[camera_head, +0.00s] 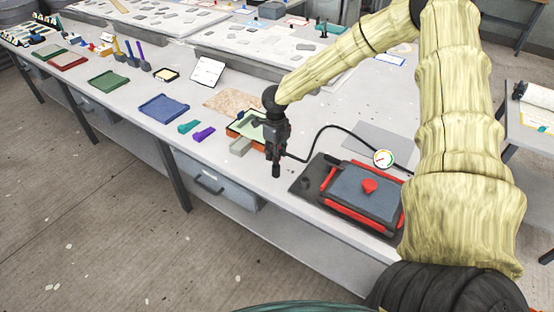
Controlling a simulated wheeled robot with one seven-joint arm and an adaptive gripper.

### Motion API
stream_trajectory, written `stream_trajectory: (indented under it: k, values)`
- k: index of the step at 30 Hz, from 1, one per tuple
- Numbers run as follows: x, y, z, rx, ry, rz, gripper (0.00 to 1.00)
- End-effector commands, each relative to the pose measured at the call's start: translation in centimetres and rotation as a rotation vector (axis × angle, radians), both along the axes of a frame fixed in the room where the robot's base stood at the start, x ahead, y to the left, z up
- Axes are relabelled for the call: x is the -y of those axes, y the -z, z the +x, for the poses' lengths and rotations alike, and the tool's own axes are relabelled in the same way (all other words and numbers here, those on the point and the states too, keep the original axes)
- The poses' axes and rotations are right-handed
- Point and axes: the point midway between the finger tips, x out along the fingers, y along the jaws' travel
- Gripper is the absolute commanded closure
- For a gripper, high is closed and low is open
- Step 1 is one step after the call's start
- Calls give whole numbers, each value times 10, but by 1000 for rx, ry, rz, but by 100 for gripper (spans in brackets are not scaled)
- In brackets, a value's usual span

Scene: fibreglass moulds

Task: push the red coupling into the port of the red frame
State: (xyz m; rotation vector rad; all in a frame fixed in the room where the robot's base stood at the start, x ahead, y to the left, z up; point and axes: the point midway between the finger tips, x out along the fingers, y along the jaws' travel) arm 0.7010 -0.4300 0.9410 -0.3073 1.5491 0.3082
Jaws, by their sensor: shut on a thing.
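The red frame (333,206) lies around a grey-blue panel on a dark base at the right end of the bench. The red coupling at that end is too small and hidden by the jaws to make out clearly.
An orange-rimmed tray (236,130) and a grey block (240,146) sit just left of my gripper. Purple (203,134) and green (188,126) pieces and a blue tray (163,108) lie further left.

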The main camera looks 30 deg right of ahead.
Motion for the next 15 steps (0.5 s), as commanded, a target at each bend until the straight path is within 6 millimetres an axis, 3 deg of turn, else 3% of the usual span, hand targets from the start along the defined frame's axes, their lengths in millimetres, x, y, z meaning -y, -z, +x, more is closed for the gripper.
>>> stream_trajectory:
  k: [15]
  values:
    - [0, -17, 0, 1, 0, 0, 100]
